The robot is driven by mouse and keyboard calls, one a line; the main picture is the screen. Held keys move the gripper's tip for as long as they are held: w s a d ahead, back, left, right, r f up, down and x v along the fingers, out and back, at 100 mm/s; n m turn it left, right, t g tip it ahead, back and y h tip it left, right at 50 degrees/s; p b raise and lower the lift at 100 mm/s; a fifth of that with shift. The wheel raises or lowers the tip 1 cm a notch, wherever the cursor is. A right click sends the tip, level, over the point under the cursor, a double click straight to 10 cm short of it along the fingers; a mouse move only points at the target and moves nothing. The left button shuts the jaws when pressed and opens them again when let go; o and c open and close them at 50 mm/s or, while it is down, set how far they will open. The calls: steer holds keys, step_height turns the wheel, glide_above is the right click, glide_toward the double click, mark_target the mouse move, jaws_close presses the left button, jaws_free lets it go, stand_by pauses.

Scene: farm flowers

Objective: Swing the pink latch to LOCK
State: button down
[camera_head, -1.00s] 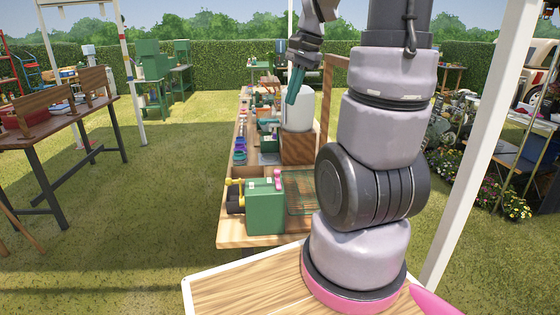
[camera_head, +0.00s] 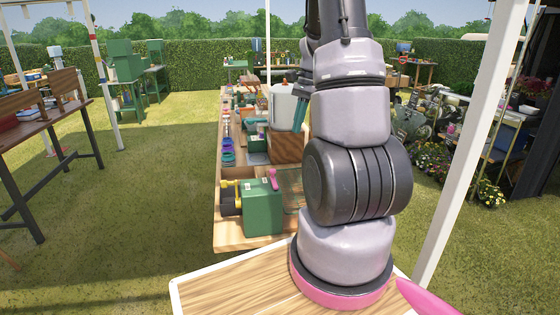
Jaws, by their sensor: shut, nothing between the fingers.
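The pink latch (camera_head: 272,178) stands on top of the green box (camera_head: 263,210), near its right edge. The box sits at the near end of the wooden table. Two small pale labels show on the box top; their words are too small to read. My gripper (camera_head: 299,117) shows as teal fingers pointing down, beside the white cylinder and above and beyond the latch. It is shut and empty, apart from the latch. My own arm hides part of the gripper and the table's right side.
A yellow part with dark cylinders (camera_head: 231,196) is on the box's left side. A white cylinder (camera_head: 283,103) stands on a wooden block (camera_head: 287,147) farther back. Several coloured items line the table's left edge (camera_head: 228,158).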

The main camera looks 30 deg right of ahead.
glide_toward(274, 179)
steer(key=w+d+f, duration=0.2)
steer(key=d+f, duration=0.2)
steer(key=shift+s+a+f, duration=0.15)
steer(key=shift+a, duration=0.8)
steer(key=shift+s+a+f, duration=0.1)
steer(key=shift+s+a, duration=0.05)
steer(key=shift+a, duration=0.75)
